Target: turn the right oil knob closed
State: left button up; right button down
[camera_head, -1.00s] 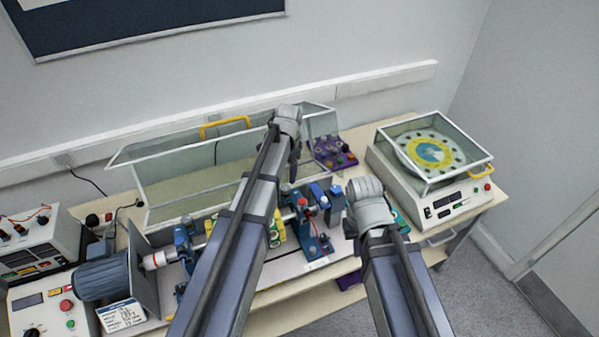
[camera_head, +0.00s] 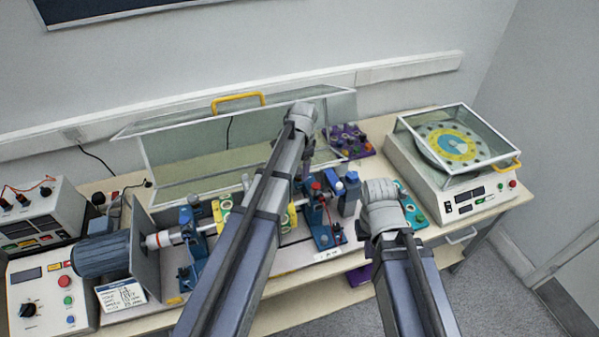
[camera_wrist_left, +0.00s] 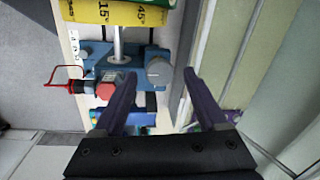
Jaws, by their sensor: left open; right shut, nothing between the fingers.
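The right bearing block (camera_head: 325,222) is blue, with a red cap (camera_head: 316,189) on top. In the left wrist view this block (camera_wrist_left: 128,65) carries a round grey knob (camera_wrist_left: 158,72) with a line across its face, and a red knob (camera_wrist_left: 106,90) to its left. I take the grey one as the right oil knob. My left gripper (camera_wrist_left: 160,77) is open, and the grey knob shows between its fingertips; contact cannot be made out. My right gripper (camera_head: 363,232) is shut and empty, mostly hidden below its wrist, right of the block.
A yellow-handled clear cover (camera_head: 238,102) stands raised behind the rig. A motor (camera_head: 102,254) and control boxes (camera_head: 45,285) are at left. A purple tray of knobs (camera_head: 349,142) is behind the block.

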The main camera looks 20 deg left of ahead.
pick_arm(q)
jog(key=shift+c, duration=0.2)
grip_shut()
dwell(0.5)
